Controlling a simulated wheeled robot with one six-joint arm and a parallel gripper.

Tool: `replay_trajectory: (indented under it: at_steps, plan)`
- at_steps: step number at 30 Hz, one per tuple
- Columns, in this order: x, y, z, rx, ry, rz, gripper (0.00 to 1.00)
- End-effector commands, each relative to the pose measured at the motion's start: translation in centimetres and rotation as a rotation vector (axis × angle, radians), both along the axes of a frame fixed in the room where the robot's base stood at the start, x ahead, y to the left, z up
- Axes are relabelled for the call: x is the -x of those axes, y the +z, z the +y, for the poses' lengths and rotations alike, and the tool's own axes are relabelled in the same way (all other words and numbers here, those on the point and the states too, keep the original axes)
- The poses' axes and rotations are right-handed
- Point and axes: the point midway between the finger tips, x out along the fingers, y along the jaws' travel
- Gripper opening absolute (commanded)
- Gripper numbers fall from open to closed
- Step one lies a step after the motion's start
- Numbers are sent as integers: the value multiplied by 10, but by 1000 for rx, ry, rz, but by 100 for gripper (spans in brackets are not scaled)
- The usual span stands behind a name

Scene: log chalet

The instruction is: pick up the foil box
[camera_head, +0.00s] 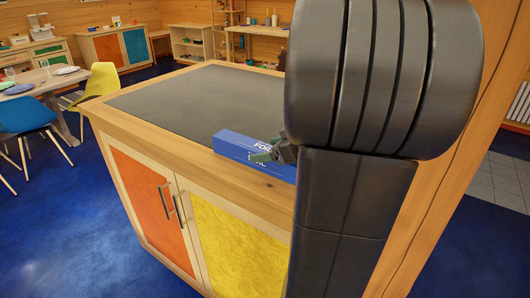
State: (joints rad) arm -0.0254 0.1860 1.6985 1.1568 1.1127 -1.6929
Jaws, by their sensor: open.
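The foil box (231,147) is a long blue carton with white "FOIL" lettering. It lies near the front edge of the dark-topped wooden counter (180,102). My gripper (266,154) is at the box's right part, with its greenish fingers over or against it; whether they touch it I cannot tell. The gripper is open. The right end of the box is hidden behind my gripper and my arm, which fills the right of the view.
The counter top left of the box is clear. Below it are an orange door (150,202) and a yellow door (235,250) with handles. Blue (30,117) and yellow (103,80) chairs stand by a dining table (45,85) at left. Shelves line the back wall.

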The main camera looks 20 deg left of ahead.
Motion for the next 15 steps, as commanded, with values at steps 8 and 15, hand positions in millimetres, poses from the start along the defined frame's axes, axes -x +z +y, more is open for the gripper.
replay_trajectory:
  at_steps: [8,15]
  plan:
    - [-1,-2,2,0,0,-1,74]
    - [-1,-1,2,0,-1,0,27]
